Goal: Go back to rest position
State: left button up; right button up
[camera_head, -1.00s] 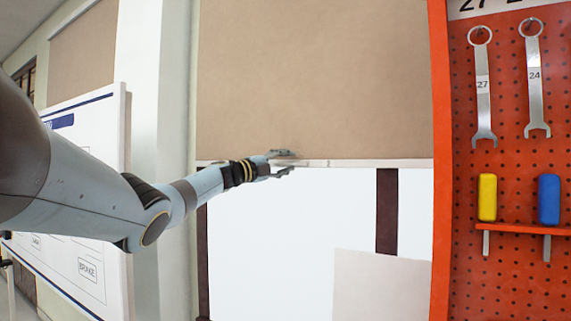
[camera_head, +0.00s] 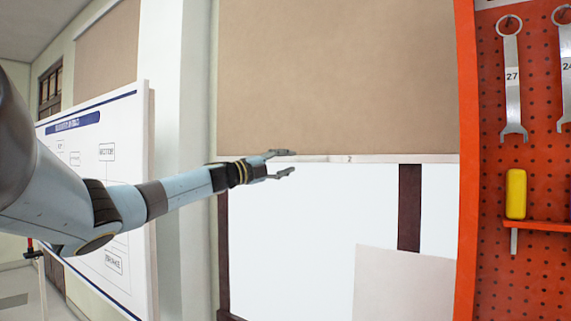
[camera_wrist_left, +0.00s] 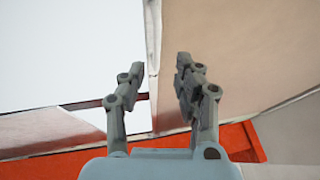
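My left arm comes in from the left in the head view and stretches across the middle. My left gripper (camera_head: 292,163) is at its end, in front of the wall, with its two fingers apart and nothing between them. In the left wrist view the same gripper (camera_wrist_left: 160,72) shows its fingers spread with an empty gap. My right gripper is not in view.
A red pegboard (camera_head: 520,270) stands at the right with a wrench (camera_head: 512,85) and a yellow-handled tool (camera_head: 515,194). A whiteboard with diagrams (camera_head: 125,140) stands at the left, behind my arm. A tan panel (camera_head: 340,75) covers the upper wall.

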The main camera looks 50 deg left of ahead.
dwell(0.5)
